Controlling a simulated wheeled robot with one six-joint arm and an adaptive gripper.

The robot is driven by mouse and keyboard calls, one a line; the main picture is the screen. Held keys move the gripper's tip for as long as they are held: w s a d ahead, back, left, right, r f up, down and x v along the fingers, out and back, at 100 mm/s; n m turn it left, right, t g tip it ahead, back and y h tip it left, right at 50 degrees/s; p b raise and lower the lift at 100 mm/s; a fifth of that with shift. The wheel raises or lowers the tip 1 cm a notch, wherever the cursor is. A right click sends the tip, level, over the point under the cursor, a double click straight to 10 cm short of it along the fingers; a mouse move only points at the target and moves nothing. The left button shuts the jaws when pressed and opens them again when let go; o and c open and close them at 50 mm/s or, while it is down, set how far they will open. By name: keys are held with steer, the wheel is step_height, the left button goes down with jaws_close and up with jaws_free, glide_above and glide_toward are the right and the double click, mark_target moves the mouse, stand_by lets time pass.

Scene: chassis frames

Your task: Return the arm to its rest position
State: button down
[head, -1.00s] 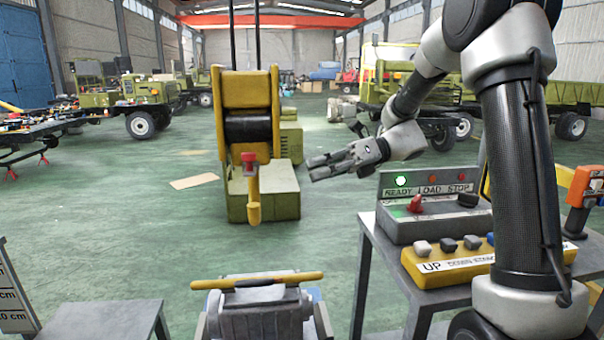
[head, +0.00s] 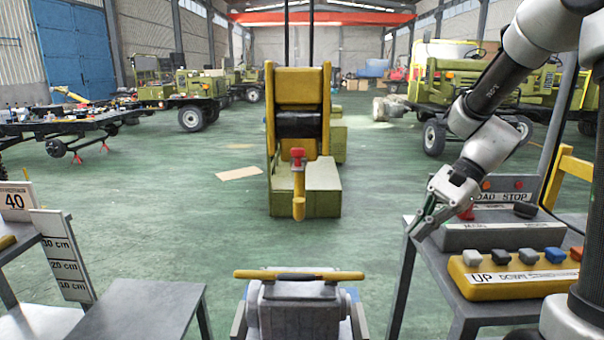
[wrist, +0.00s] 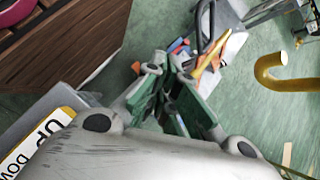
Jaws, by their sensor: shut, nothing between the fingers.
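My arm comes in from the upper right in the head view and bends down toward the control table (head: 500,312).
A yellow button box (head: 515,284) sits on the control table. A yellow hoist (head: 298,120) with a hanging hook (head: 298,205) stands ahead. A grey engine block (head: 298,308) with a yellow bar is low in the middle. A grey table (head: 135,318) is at left. Green floor between is open.

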steer(key=s+d+r+n+t+h, duration=0.3)
steer(key=s+d+n+h, duration=0.1)
steer(key=s, duration=0.3)
steer(key=s+d+r+n+t+h, duration=0.3)
steer(key=s+d+r+n, duration=0.1)
steer(key=s+d+n, duration=0.3)
steer(key=shift+r+n+h, duration=0.3)
steer(key=shift+h, duration=0.1)
steer(key=shift+d, duration=0.1)
